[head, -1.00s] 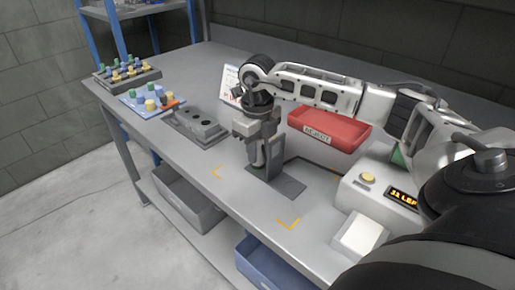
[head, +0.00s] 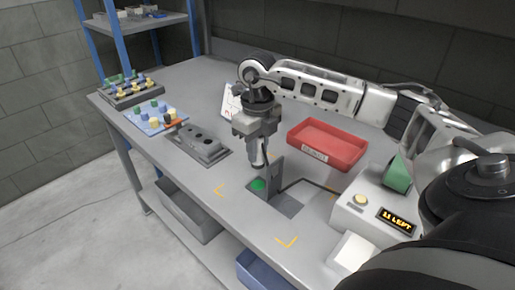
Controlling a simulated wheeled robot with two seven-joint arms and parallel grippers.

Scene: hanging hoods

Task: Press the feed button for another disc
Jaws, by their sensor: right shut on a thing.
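The feed box (head: 375,212) is a white box at the right of the bench. A round pale yellow button (head: 361,200) is on its top, beside a display (head: 397,221) reading "11 LEFT". My left gripper is not in view.
A red tray (head: 329,143) with a label stands behind the fixture. A grey block with holes (head: 199,145), a blue board with pegs (head: 155,117) and a rack of pegs (head: 130,89) are at the left. A green part (head: 397,174) stands behind the feed box.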

